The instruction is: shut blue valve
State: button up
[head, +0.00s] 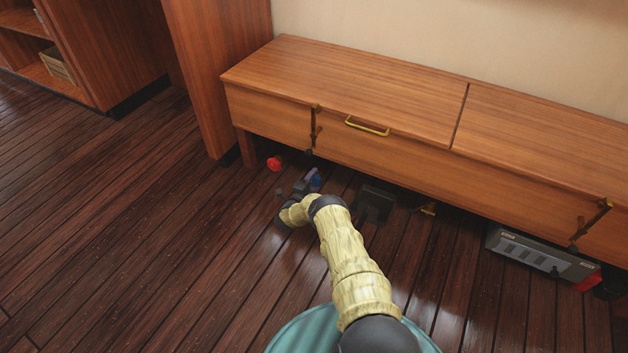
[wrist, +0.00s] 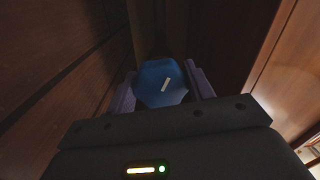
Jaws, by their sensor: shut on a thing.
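The blue valve (wrist: 158,78) shows in the wrist view as a blue faceted knob with a short, slanted white mark on its face. My gripper (wrist: 163,90) has its purple fingers on the left and right sides of the knob and is shut on it. In the head view my gripper (head: 309,183) reaches low, near the floor at the front of the bench. A small blue patch, likely the valve (head: 316,180), shows at its tip. The arm and gripper hide most of the valve there, and its mounting cannot be seen.
A red knob (head: 274,163) is just left of my gripper, by the bench leg. The wooden bench (head: 350,90) overhangs closely. A dark block (head: 374,203), a small brass fitting (head: 429,208) and a grey panel (head: 540,258) lie to the right. The floor in front is clear.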

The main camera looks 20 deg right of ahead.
jog(key=m, duration=0.6)
jog(key=shift+s+m+p, duration=0.1)
jog(key=shift+m+p, duration=0.2)
jog(key=shift+p, duration=0.05)
jog(key=m, duration=0.6)
jog(key=shift+m, duration=0.3)
jog(key=o, duration=0.9)
jog(key=shift+r, duration=0.1)
jog(key=shift+o, duration=0.2)
jog(key=shift+a, duration=0.1)
